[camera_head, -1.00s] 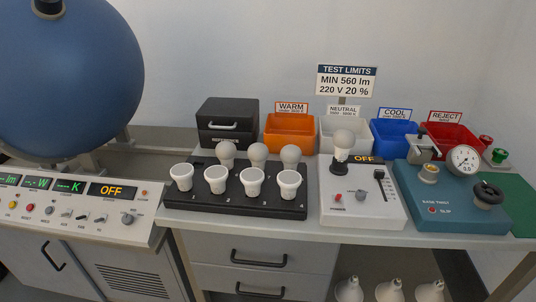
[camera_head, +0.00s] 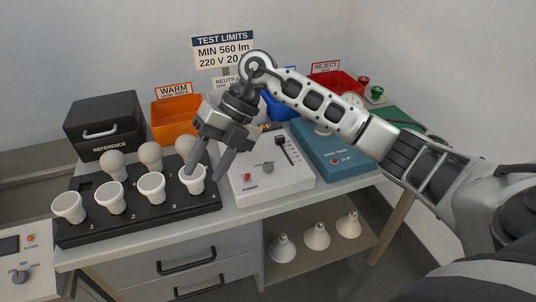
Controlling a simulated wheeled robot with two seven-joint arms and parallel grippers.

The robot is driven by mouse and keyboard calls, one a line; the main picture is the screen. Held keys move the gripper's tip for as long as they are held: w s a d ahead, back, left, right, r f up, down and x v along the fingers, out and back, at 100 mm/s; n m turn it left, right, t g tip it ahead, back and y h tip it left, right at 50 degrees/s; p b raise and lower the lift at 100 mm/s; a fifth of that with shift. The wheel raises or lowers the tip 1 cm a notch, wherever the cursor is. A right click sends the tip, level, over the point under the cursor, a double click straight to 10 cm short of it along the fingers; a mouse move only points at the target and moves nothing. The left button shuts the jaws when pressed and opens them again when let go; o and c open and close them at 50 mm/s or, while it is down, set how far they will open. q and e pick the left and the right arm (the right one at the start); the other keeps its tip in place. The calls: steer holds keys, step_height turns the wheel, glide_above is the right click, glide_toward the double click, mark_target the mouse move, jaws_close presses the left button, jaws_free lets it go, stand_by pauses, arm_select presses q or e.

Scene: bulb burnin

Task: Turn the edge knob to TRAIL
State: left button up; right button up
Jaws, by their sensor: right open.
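The white control box (camera_head: 284,190) stands on the bench, right of the black bulb tray. On its top are a small grey knob (camera_head: 268,167), a red switch (camera_head: 248,177) and a black slider (camera_head: 283,146). The lettering beside the grey knob is too small to read, so I cannot tell where it points. My right gripper (camera_head: 203,175) reaches in from the right, pointing down with its fingers apart. It is over the right end of the tray, left of the knob and apart from it. The gripper and arm hide the box's rear-left part and the bulb socket.
The black tray (camera_head: 138,222) holds several white bulbs; the rightmost front one (camera_head: 193,179) is close to my right fingers, contact unclear. A teal box (camera_head: 342,160) stands right of the white box. Bins line the back, including an orange one (camera_head: 176,116).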

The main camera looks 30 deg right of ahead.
steer(key=w+d+r+m+h, duration=0.1)
steer(key=d+r+h, duration=0.1)
steer(key=d, duration=0.3)
steer(key=w+d+r+m+t+h, duration=0.1)
steer(key=d+r+h, duration=0.2)
steer(key=d, duration=0.2)
steer(key=w+d+r+m+h, duration=0.1)
steer(key=d+r+h, duration=0.1)
steer(key=d, duration=0.4)
glide_toward(268, 164)
steer(key=shift+m, duration=0.3)
steer(key=f, duration=0.8)
steer(key=shift+w+a+f, duration=0.1)
steer(key=shift+a, duration=0.2)
jaws_close()
